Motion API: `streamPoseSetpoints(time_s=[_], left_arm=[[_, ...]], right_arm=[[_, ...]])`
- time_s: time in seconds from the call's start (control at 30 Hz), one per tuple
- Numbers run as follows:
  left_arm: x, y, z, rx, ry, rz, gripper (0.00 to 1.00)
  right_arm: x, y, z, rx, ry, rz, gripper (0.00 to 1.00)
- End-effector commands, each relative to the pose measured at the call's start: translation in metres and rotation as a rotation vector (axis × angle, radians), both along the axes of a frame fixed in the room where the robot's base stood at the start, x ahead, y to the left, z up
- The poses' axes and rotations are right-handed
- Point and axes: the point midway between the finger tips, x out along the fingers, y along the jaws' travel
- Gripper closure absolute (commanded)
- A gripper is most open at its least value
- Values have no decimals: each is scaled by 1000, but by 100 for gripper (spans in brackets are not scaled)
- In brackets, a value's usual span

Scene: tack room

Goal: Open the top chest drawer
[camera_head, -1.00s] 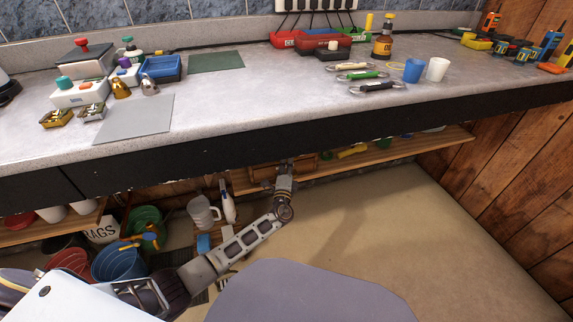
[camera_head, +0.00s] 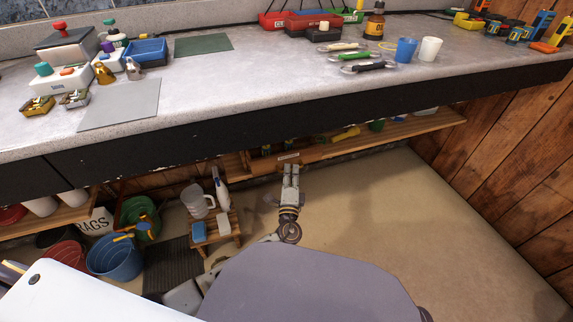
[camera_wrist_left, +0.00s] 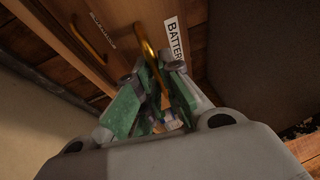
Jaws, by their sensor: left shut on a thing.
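The wooden top chest drawer (camera_head: 313,153) is under the counter, pulled out toward me, with small dark and yellow things showing inside it. In the left wrist view its wooden front (camera_wrist_left: 132,28) carries a white label (camera_wrist_left: 175,38) reading "BATTER…", partly cut off. A brass handle (camera_wrist_left: 149,52) sits beside the label. My left gripper (camera_head: 289,166) is at the drawer front. In the wrist view its green-padded fingers (camera_wrist_left: 153,78) are closed around the brass handle. A second brass handle (camera_wrist_left: 86,42) shows on a neighbouring front to the left. My right gripper is not in view.
The counter's dark front edge (camera_head: 300,112) runs above the drawer. A small wooden stool (camera_head: 225,232) with a jug (camera_head: 198,201) and a blue box stands left of my arm. Buckets (camera_head: 112,257) stand farther left. The floor (camera_head: 400,235) to the right is clear.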

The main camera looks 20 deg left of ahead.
Motion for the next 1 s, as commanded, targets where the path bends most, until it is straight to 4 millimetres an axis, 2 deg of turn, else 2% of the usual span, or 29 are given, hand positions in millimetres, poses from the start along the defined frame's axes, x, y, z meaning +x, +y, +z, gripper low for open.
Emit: streamPoseSetpoints(time_s=[0.2,0.57,0.6,0.77,1.0], left_arm=[[-16,-11,-2,0,3,-1,100],[-18,-12,-2,1,2,-1,100],[-18,-12,-1,1,2,-1,90],[-18,-12,-1,1,2,-1,70],[-18,-12,0,0,0,0,70]], right_arm=[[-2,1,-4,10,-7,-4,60],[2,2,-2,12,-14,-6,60],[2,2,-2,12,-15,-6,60],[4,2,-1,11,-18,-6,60],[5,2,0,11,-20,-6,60]])
